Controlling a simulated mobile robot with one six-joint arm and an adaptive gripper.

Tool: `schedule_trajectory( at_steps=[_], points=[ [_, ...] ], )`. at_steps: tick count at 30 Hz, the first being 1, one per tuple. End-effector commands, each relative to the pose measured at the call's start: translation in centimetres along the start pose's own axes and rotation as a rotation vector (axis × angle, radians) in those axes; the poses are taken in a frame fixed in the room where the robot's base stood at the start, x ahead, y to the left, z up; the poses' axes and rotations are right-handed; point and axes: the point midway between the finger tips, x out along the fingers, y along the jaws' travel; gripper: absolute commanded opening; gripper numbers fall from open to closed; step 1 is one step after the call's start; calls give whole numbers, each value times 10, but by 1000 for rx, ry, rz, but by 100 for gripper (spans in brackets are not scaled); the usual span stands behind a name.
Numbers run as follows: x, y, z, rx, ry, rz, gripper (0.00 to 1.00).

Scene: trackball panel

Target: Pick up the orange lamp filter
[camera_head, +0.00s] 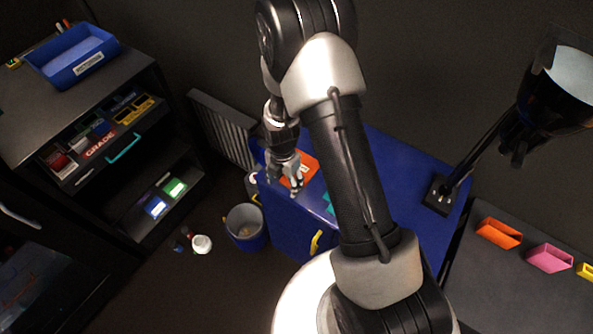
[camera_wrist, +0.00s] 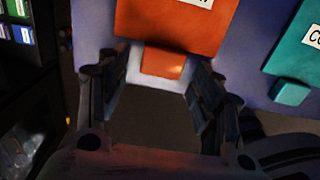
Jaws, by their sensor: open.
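The orange lamp filter (camera_head: 308,164) lies flat on the blue cabinet top, at its left edge in the head view. It is a flat orange plate with a white label and a small tab. In the wrist view the orange filter (camera_wrist: 168,25) is at the top centre, with its tab pointing down toward my gripper. My gripper (camera_head: 292,187) is open at that edge. In the wrist view its fingers stand either side of the tab, with nothing visibly held. In the head view my gripper hides part of the filter.
A teal filter (camera_wrist: 296,48) lies right of the orange one. A black lamp (camera_head: 440,195) stands on the blue cabinet (camera_head: 410,165). A bin (camera_head: 246,228) is on the floor. Shelving stands left, with a blue tray (camera_head: 75,58) on top. Orange and pink holders sit right.

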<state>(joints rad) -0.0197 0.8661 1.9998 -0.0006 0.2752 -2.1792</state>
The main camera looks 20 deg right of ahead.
Motion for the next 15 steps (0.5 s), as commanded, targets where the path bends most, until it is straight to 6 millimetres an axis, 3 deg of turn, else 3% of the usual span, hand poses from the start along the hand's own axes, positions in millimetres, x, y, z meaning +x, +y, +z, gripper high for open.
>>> schedule_trajectory(
  at_steps=[2, 15],
  points=[
    [0, 0, 0, 0, 0, 0, 60],
    [-1, 0, 0, 0, 0, 0, 31]
  ],
)
